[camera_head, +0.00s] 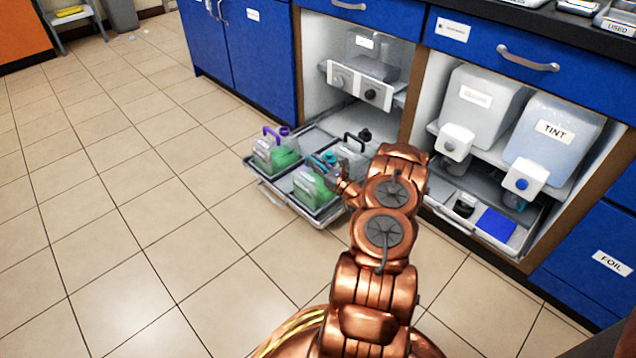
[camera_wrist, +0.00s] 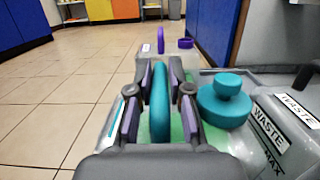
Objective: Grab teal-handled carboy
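The teal-handled carboy (camera_head: 311,192) is clear with green liquid and stands in the pull-out tray at the front. Its teal handle and cap also show in the head view. In the wrist view its upright teal handle (camera_wrist: 160,103) lies between my gripper's fingers (camera_wrist: 161,80), with a gap seen on each side. The teal cap (camera_wrist: 224,103) is just right of the right finger. My gripper is open around the handle. In the head view my gripper (camera_head: 345,186) is at the carboy's right side, partly hidden by my arm.
A purple-handled carboy (camera_head: 272,156) with green liquid stands behind it in the tray (camera_head: 264,187). A black-capped carboy (camera_head: 352,150) labelled WASTE stands to the right. Blue cabinets and large vessels, one labelled TINT (camera_head: 550,135), line the right.

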